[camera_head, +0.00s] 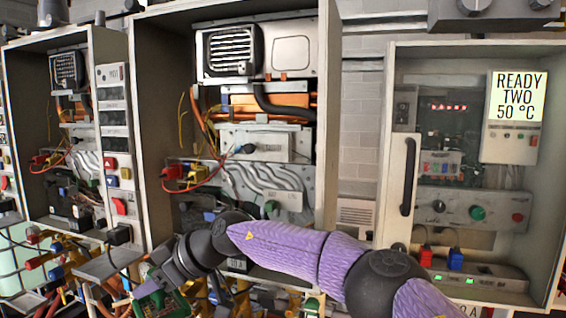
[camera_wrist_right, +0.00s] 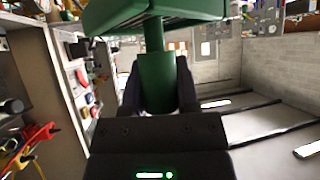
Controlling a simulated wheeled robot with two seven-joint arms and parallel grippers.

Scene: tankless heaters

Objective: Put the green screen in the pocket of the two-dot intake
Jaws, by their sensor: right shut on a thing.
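My right arm comes in from the lower right in the head view and reaches to the left. Its gripper (camera_head: 146,284) is low at the bottom left, in front of the middle cabinet. In the wrist view my right gripper (camera_wrist_right: 158,78) is shut on the green screen's thick round stem (camera_wrist_right: 158,88). The screen's wide, flat part (camera_wrist_right: 150,14) spreads across the top and is cut off by the picture edge. In the head view a green piece of the screen (camera_head: 155,304) shows at the bottom edge. I cannot make out the two-dot intake or its pocket. My left gripper is not in view.
An open heater cabinet (camera_head: 324,110) stands in the middle, with pipes and wires inside. Another (camera_head: 25,55) stands at the left. A right cabinet (camera_head: 387,220) bears a "READY TWO 50 °C" sign (camera_head: 517,96). Cluttered coloured fittings (camera_head: 55,265) crowd the lower left.

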